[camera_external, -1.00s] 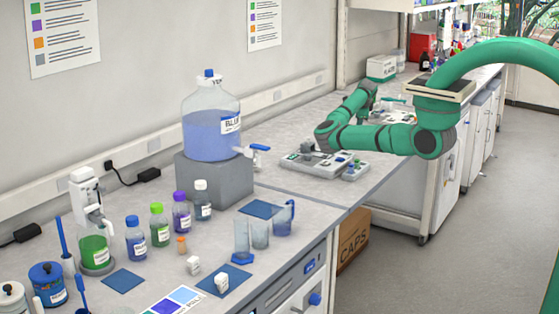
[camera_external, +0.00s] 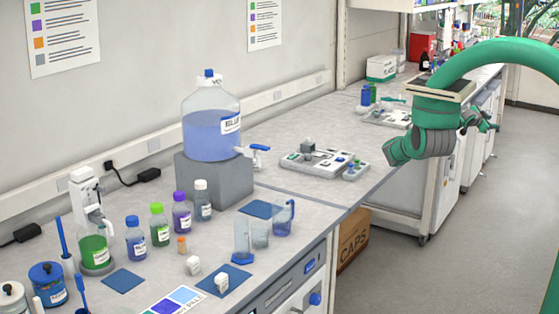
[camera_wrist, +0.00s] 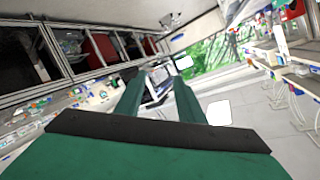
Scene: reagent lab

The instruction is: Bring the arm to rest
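My green arm is folded back at the right of the external view, over the aisle side of the bench. My gripper (camera_external: 490,121) points to the right there, away from the bench top, and looks small and partly dark. In the wrist view my gripper (camera_wrist: 160,76) shows two green fingers with a gap between them. Nothing is held in that gap. The wrist view looks out past the bench into the room, tilted.
A grey tray (camera_external: 318,170) with small parts lies on the bench below and left of my arm. A blue bottle (camera_external: 366,96) stands farther back. The big blue-liquid jug (camera_external: 211,130) stands on a grey block.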

